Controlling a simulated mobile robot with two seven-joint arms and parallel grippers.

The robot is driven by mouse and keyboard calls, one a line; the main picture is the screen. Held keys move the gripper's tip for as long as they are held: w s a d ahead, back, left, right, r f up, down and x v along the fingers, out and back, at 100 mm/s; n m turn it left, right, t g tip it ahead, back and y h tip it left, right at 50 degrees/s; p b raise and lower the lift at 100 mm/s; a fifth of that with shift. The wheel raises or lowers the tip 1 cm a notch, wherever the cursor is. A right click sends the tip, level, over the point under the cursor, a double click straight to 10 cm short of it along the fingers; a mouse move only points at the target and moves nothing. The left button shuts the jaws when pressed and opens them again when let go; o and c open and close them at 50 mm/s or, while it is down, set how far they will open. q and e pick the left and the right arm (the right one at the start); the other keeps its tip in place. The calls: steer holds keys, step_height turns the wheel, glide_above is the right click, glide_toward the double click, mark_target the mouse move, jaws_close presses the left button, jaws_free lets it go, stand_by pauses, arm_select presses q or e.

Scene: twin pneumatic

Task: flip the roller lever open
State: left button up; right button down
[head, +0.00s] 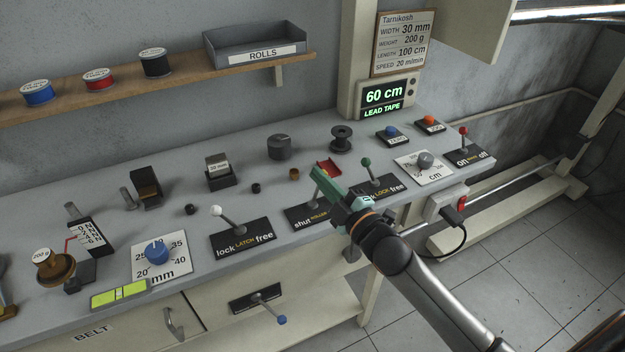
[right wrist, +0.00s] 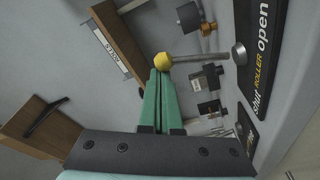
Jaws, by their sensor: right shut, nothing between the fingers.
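The roller lever stands on a black plate marked shut, ROLLER and open (head: 308,217); the plate also shows in the right wrist view (right wrist: 264,62). In that view its yellow knob (right wrist: 163,61) sits on a grey rod out from the plate. My right gripper (head: 318,178) is shut and empty over the lever and hides the knob in the head view. In the right wrist view its green fingertips (right wrist: 157,74) are right beside the knob, on the word shut's side. Whether they touch it, I cannot tell. My left gripper is not in view.
The latch lever (head: 219,213) with a white knob stands to the left. The green-knobbed lock lever (head: 367,163) stands close on the right, partly behind my right gripper. A shelf with spools and a ROLLS bin (head: 255,47) runs along the wall.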

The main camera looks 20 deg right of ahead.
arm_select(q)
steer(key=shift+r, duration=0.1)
arm_select(e)
steer(key=shift+d+f+m, duration=0.15)
steer(key=shift+d+m, duration=0.45)
steer(key=shift+m, duration=0.2)
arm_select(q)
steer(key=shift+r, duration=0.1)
